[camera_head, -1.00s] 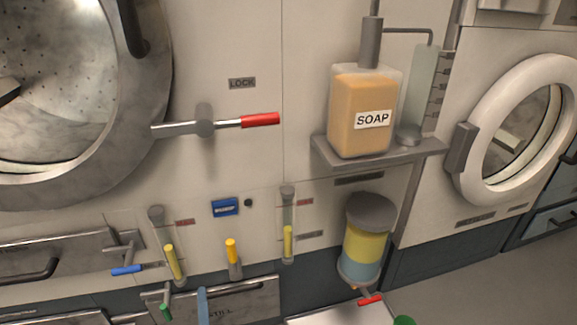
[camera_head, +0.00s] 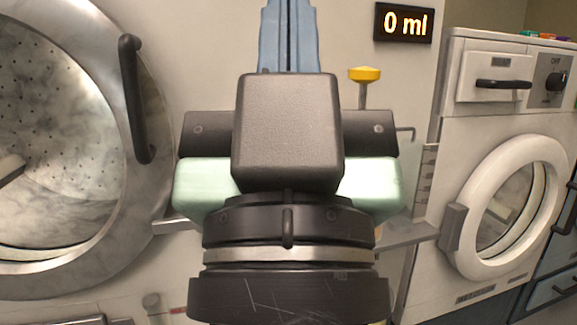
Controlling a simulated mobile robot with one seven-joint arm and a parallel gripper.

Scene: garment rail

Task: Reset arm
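My gripper (camera_head: 290,40) and wrist fill the middle of the head view. The wrist is black with a metal band and pale green sides. Blue finger parts extend upward and are cut off by the top edge, so their tips are hidden. I cannot tell whether they are apart or together. No held object shows. The wrist hides the soap bottle and most of the lever by the left door. The yellow pump knob (camera_head: 365,73) shows just to the right of the gripper.
A large round metal door (camera_head: 150,215) with a black handle (camera_head: 133,100) is at left. A shelf (camera_head: 405,234) sticks out right of my wrist. A white machine with a round door (camera_head: 465,235) stands at right.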

